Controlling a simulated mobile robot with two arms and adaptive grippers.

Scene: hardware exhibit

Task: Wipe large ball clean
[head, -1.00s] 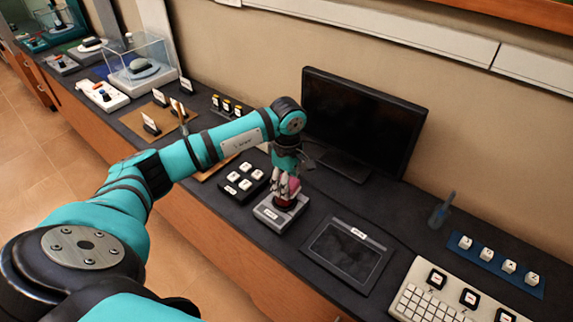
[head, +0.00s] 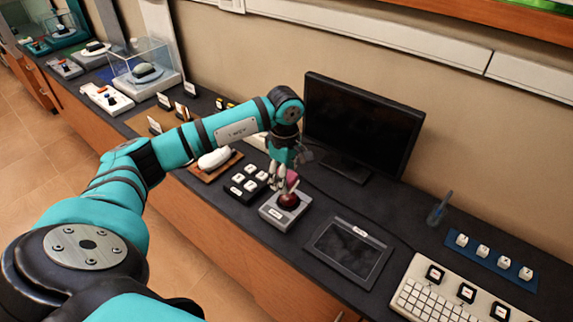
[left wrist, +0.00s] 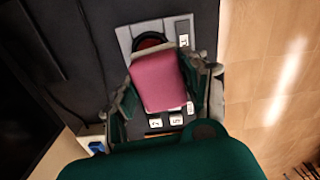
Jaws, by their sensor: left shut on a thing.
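The large ball (head: 289,200) is a dark red trackball seated in a square grey base (head: 273,213) on the dark counter. My left gripper (head: 285,178) is just above and behind the ball, shut on a pink pad (head: 292,181). In the left wrist view, the pink pad (left wrist: 158,82) fills the space between the fingers, and part of the red ball (left wrist: 150,42) shows beyond its far edge. The pad hides the rest of the ball there. I cannot tell whether the pad touches the ball. My right gripper is out of view.
A black block of white keys (head: 243,183) stands close left of the base. A flat dark tablet (head: 347,254) lies to the right, with a keyboard (head: 430,300) beyond it. A black monitor (head: 362,125) stands behind. A white mouse (head: 215,158) sits farther left.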

